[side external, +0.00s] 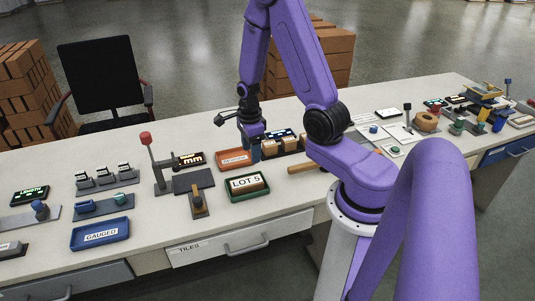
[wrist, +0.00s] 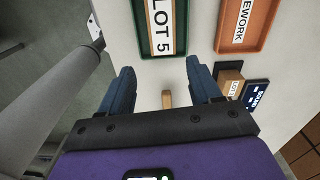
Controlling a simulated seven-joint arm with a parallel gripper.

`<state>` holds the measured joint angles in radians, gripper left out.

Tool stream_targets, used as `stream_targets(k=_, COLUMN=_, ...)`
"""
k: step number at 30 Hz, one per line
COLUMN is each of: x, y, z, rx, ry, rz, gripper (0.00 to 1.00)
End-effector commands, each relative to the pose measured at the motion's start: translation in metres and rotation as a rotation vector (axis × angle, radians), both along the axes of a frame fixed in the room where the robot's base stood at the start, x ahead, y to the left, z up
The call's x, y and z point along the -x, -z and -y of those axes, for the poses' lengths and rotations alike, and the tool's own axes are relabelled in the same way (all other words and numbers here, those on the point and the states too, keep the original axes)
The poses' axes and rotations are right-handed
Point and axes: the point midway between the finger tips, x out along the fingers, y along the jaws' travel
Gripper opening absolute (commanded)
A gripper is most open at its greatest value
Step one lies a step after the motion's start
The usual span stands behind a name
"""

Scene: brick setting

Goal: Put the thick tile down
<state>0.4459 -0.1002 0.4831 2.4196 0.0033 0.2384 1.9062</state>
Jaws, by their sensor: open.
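My gripper (side external: 255,152) is over the bench beside the rework tray, pointing down. In the wrist view my gripper (wrist: 160,70) has its fingers spread, with nothing held between them. The green LOT 5 tray (side external: 234,198) lies in front of it; it also shows in the wrist view (wrist: 140,12). A tan piece (wrist: 179,28) shows beside the white label in that tray; I cannot tell whether it is the thick tile. Several tan blocks (side external: 292,145) stand in a dark rack behind my gripper, and one shows in the wrist view (wrist: 230,82).
The orange rework tray (side external: 221,164) is just left of my gripper. A wooden bar (side external: 304,169) lies right of the LOT 5 tray; its end (wrist: 167,98) appears below my fingers. A red-knobbed lever gauge (side external: 160,165) and blue GAUGED tray (side external: 100,246) are left.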

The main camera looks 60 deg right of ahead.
Motion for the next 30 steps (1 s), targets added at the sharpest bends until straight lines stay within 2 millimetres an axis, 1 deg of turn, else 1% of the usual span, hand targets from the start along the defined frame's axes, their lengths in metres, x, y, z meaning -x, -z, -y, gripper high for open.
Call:
stream_targets(k=3, x=-0.006, y=-0.014, z=-0.021, rx=0.003, ry=-0.226, rz=0.008, gripper=0.63)
stream_targets(k=7, x=-0.006, y=-0.032, z=-0.05, rx=0.004, ry=-0.555, rz=0.011, gripper=0.63)
stream_targets(k=11, x=0.0, y=-0.05, z=-0.08, rx=0.006, ry=-0.885, rz=0.015, gripper=0.63)
stream_targets(k=14, x=0.009, y=-0.063, z=-0.102, rx=0.007, ry=-1.138, rz=0.016, gripper=0.63)
stream_targets(k=18, x=0.027, y=-0.081, z=-0.13, rx=0.01, ry=-1.494, rz=0.021, gripper=0.63)
stream_targets(k=20, x=0.036, y=-0.089, z=-0.141, rx=0.01, ry=-1.645, rz=0.023, gripper=0.63)
stream_targets(k=24, x=0.064, y=-0.105, z=-0.163, rx=0.012, ry=-2.002, rz=0.026, gripper=0.63)
stream_targets(k=26, x=0.076, y=-0.112, z=-0.171, rx=0.014, ry=-2.154, rz=0.028, gripper=0.63)
stream_targets(k=30, x=0.109, y=-0.128, z=-0.186, rx=0.018, ry=-2.509, rz=0.034, gripper=0.63)
